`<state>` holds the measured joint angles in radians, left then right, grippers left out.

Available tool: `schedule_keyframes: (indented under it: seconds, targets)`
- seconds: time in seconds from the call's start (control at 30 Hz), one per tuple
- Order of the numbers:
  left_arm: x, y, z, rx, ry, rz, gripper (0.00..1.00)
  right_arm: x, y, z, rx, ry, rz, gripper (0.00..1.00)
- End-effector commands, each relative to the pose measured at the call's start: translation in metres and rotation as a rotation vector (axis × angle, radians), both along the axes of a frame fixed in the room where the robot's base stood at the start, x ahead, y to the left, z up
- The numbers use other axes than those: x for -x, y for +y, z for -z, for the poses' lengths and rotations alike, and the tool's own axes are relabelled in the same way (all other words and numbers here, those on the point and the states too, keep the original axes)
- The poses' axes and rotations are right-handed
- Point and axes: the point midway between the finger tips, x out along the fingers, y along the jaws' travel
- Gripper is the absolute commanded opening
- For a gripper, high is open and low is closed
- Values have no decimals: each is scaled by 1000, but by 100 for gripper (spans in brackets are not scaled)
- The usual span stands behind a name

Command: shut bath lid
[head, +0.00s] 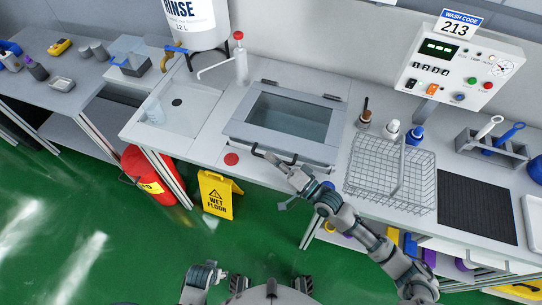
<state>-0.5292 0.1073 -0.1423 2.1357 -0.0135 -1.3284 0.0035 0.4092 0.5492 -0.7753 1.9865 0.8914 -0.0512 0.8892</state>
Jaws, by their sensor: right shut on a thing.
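The bath lid (243,118) is a grey frame with a clear window, set in the middle of the counter, with hinges along its back edge. It lies low over the bath, and I cannot tell whether a small gap is left under its front edge. A dark bar handle (289,159) runs along its front. My left gripper is not in view.
A wire basket (388,205) stands right of the bath, with bottles (391,131) behind it. A sink (178,102) and a red-topped pump (240,60) are to the left. A yellow floor sign (216,196) and red extinguisher (150,175) stand before the counter.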

Motion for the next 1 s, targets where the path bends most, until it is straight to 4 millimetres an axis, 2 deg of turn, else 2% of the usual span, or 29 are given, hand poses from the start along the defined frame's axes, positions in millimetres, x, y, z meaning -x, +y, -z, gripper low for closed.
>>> schedule_keyframes:
  seconds: [0.37,0.4,0.5,0.8,1.0]
  targets:
    - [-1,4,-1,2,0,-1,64,-2,-3,0,3,-7,8,0]
    - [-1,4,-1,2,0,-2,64,-2,-3,0,3,-7,8,14]
    - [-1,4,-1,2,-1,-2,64,-2,-3,0,2,-6,7,37]
    - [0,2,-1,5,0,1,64,0,2,1,6,-4,3,37]
    - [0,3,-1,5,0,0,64,14,-17,6,10,-2,2,37]
